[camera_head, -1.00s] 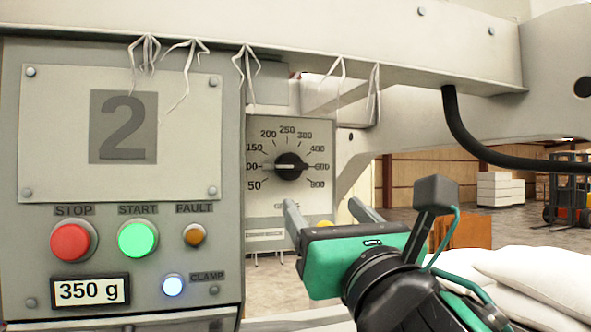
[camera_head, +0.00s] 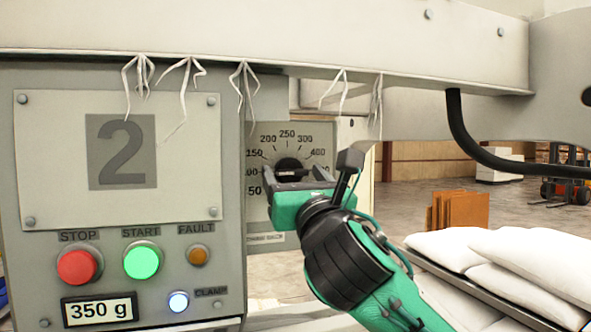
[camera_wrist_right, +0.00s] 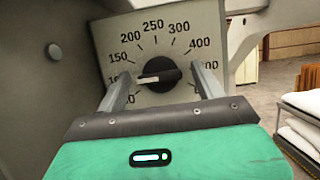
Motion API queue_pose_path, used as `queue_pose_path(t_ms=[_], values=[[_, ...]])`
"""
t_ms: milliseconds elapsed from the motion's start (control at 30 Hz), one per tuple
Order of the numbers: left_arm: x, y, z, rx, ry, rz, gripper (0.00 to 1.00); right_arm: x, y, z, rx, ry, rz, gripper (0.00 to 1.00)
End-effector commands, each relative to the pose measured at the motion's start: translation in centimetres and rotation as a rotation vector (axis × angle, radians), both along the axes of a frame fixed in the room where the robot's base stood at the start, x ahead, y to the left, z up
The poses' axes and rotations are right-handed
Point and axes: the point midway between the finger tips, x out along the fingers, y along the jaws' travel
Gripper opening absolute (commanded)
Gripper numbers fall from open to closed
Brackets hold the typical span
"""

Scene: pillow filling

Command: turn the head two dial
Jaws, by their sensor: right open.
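The head two dial is a round black knob (camera_head: 288,165) on a pale scale plate (camera_head: 262,140) right of the panel marked 2. It also shows in the wrist view as a black knob (camera_wrist_right: 158,74) with a white bar lying nearly level. The bar's white end points left, towards the low numbers, near a label partly hidden by a finger. My right gripper (camera_head: 292,180) is in front of the dial. In the wrist view its open fingers (camera_wrist_right: 162,82) stand left and right of the knob, with gaps visible. My left gripper is not in view.
The control panel (camera_head: 120,245) has a red stop button, a lit green start button and a display (camera_head: 99,310) reading 350 g. A beam (camera_head: 300,40) with hanging threads crosses above. White pillows (camera_head: 500,260) lie at the right, with a forklift farther back.

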Motion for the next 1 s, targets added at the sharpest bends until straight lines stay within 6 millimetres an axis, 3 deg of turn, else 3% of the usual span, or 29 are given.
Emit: queue_pose_path(t_ms=[200, 433, 767, 1000], values=[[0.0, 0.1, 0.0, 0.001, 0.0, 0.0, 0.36, 0.0, 0.0, 0.0, 0.0, 0.0, 0.0, 0.69], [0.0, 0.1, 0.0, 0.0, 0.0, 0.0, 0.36, 0.0, 0.0, 0.0, 0.0, -0.001, 0.0, 0.26], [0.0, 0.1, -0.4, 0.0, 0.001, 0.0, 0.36, 0.0, 0.0, -0.1, 0.032, 0.008, 0.001, 0.24], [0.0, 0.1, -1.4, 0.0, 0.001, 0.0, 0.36, -0.1, 0.1, -0.1, 0.155, 0.047, 0.002, 0.24]])
